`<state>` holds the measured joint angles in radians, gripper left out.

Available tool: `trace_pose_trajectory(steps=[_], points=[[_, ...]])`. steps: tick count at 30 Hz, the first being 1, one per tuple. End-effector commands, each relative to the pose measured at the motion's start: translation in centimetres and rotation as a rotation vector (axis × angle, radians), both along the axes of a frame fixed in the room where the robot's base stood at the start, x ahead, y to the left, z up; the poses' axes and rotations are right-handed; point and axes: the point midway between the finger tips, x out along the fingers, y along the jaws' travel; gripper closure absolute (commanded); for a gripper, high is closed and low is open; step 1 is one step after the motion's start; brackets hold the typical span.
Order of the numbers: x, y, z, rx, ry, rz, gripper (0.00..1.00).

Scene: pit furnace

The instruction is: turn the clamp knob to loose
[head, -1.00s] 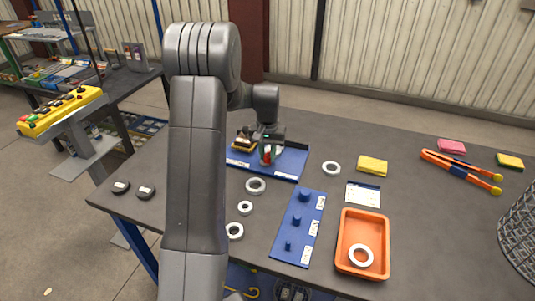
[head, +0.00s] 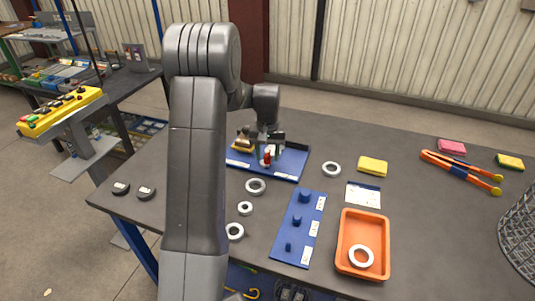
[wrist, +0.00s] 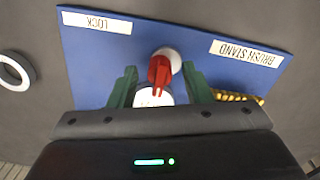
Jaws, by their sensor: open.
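The clamp knob is a red handle (wrist: 159,74) with a white round part behind it and a white part below it, on a blue board (wrist: 100,75). In the head view the red knob (head: 267,157) shows just below my gripper (head: 268,145). In the wrist view my gripper (wrist: 160,88) is open, with one green finger to the left of the knob and one to the right. There are gaps between the fingers and the red part. The gripper body hides the knob's near side. I cannot read the knob's setting.
The board carries a LOCK label (wrist: 97,22) and a BRUSH STAND label (wrist: 247,53). A yellow brush-like object (wrist: 238,97) is close to the right finger. White rings (head: 255,186), a blue peg board (head: 283,236) and an orange tray (head: 343,250) occupy the bench's front.

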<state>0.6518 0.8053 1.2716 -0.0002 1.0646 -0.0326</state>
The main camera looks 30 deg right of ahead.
Motion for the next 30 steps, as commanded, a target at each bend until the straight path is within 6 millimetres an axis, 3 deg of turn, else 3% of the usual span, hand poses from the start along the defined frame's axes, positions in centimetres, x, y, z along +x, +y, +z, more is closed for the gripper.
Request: trace_pose_trajectory(steps=[5, 19, 24, 30], points=[[0.1, -0.1, 1.5, -0.002, -0.003, 0.0, 0.55], [0.1, 0.0, 11.5, -0.002, -0.003, 0.0, 0.55], [0.1, 0.0, 13.3, -0.001, -0.002, 0.0, 0.55], [0.0, 0.0, 13.8, 0.0, 0.0, 0.0, 0.55]])
